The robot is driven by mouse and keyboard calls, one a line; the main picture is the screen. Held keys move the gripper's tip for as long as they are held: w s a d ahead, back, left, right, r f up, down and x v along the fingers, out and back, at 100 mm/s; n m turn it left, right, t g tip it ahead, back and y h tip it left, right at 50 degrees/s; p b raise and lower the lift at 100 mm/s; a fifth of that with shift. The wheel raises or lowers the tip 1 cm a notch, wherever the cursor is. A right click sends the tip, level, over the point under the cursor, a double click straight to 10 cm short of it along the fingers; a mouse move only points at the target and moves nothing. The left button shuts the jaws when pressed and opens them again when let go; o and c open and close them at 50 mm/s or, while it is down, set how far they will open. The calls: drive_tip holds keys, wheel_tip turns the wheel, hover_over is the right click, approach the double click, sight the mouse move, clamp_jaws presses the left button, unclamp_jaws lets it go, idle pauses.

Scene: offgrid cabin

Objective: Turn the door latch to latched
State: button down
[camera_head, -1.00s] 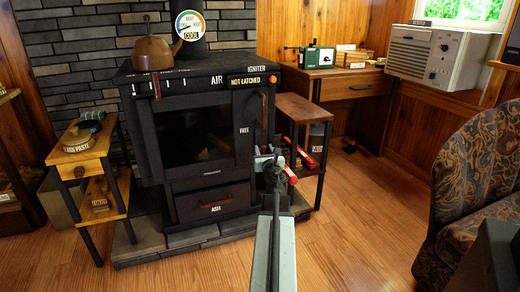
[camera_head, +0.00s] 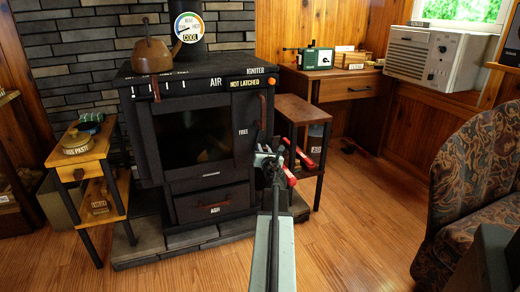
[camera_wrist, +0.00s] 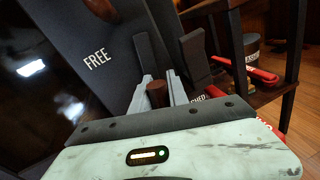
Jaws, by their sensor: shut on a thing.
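The black stove door (camera_head: 190,140) has a dark glass window and looks closed. My gripper (camera_head: 268,160) is low at the door's right edge. In the wrist view, its fingers (camera_wrist: 157,90) are shut on a round brown grip (camera_wrist: 157,97), apparently the latch handle. The rest of the latch is largely hidden by the fingers. An upright brown handle (camera_head: 263,110) shows higher on the door edge.
A small side table (camera_head: 303,108) with red-handled tools (camera_head: 305,155) stands close to the right of my gripper. A kettle (camera_head: 152,55) sits on the stove. A yellow side table (camera_head: 78,158) stands left. A patterned armchair (camera_head: 470,200) is at right, with open floor between.

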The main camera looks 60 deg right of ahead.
drive_tip(key=shift+s+d+m, duration=0.1)
drive_tip(key=shift+d+m, duration=0.05)
drive_tip(key=shift+m, duration=0.35)
drive_tip(key=shift+s+d+f+m+y+p, duration=0.1)
drive_tip(key=shift+d+m+y+p, duration=0.1)
drive_tip(key=shift+m, duration=0.35)
drive_tip(key=shift+s+d+f+m+y+p, duration=0.1)
drive_tip(key=shift+m+y+p, duration=0.1)
drive_tip(key=shift+m, duration=0.35)
drive_tip(key=shift+f+m, duration=0.1)
drive_tip(key=shift+m, duration=0.3)
drive_tip(key=m, duration=0.1)
drive_tip(key=m+y, duration=0.1)
drive_tip(key=shift+s+d+f+m, duration=0.1)
drive_tip(key=shift+d+f+m, duration=0.05)
drive_tip(key=shift+f+m, duration=0.15)
drive_tip(key=shift+s+d+f+m+t+y, duration=0.15)
drive_tip(key=shift+f+m+y, duration=0.15)
drive_tip(key=shift+m, duration=0.85)
drive_tip(key=shift+w+a+f+m+t+y, duration=0.1)
drive_tip(key=shift+f+m+t+y, duration=0.2)
drive_tip(key=shift+m, duration=0.8)
drive_tip(key=shift+s+d+f+m+t+y, duration=0.1)
drive_tip(key=shift+f+m+y, duration=0.2)
drive_tip(key=shift+m, duration=0.85)
drive_tip(key=c, duration=1.3)
unclamp_jaws()
